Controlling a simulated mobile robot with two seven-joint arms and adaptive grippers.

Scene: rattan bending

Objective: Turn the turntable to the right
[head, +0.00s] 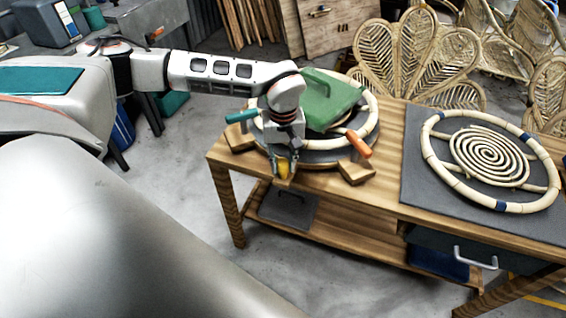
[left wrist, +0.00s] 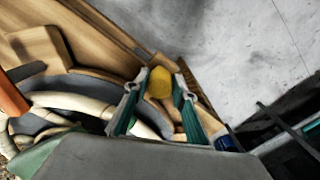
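The turntable (head: 318,157) is a dark grey disc on the left part of the wooden table, and it also shows in the left wrist view (left wrist: 75,84). A pale rattan ring (head: 372,125) lies on it. A yellow knob (head: 284,168) is at its front edge. My left gripper (head: 286,176) is low over this edge. In the left wrist view its fingers (left wrist: 160,88) stand apart on either side of the yellow knob (left wrist: 160,82). The gripper looks open; I see no clear contact with the knob. My right gripper is not in view.
A green object (head: 328,100) lies over the ring, close to my left wrist. Clamps with a teal handle (head: 241,116) and an orange handle (head: 358,145) flank the turntable. A rattan spiral frame (head: 490,158) lies on a grey mat (head: 420,185) at right. Woven chairs stand behind.

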